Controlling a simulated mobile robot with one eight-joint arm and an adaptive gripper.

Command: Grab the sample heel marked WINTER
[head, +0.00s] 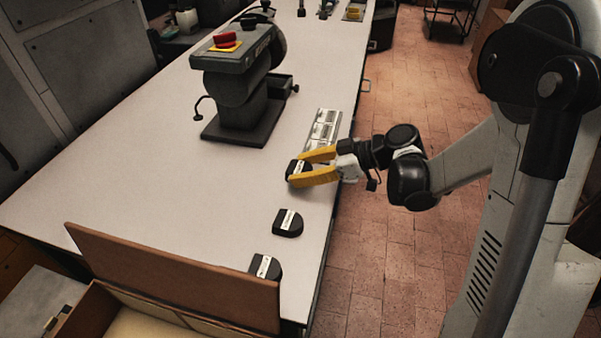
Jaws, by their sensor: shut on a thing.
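Three small black heels with white label strips stand in a row along the right side of the white bench. My gripper (314,166) has its yellow fingers shut on the farthest heel (297,168), one finger on each side of it. That heel is at or just above the bench top; I cannot tell which. The middle heel (288,223) and the nearest heel (265,267) are apart from my gripper. The lettering on all the labels is too small to read, so I cannot tell which one says WINTER.
A dark press (240,80) with a red button stands on the white bench (150,180) behind the heels. A pale printed strip (323,128) lies just beyond my gripper. An open box (170,275) with a brown lid is at the near edge. The bench's left middle is clear.

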